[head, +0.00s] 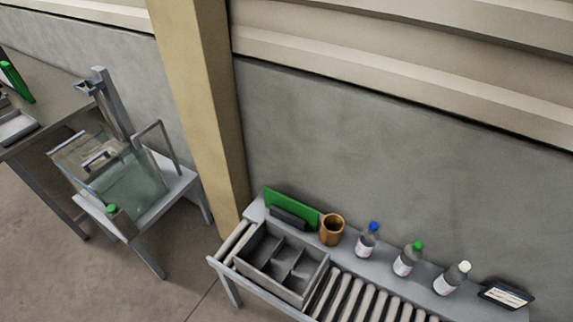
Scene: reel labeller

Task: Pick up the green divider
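A flat green panel (291,209), which looks like the green divider, stands on edge on the grey shelf at the back of the roller conveyor. A dark block (288,219) in front hides part of its lower side. A second green upright piece (16,82) stands on a table at the far left edge and is partly cut off there. Neither of my grippers is in view.
A grey compartment tray (255,269) sits on the rollers (352,299). A clear-guarded machine (130,185) stands left of the post (203,100).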

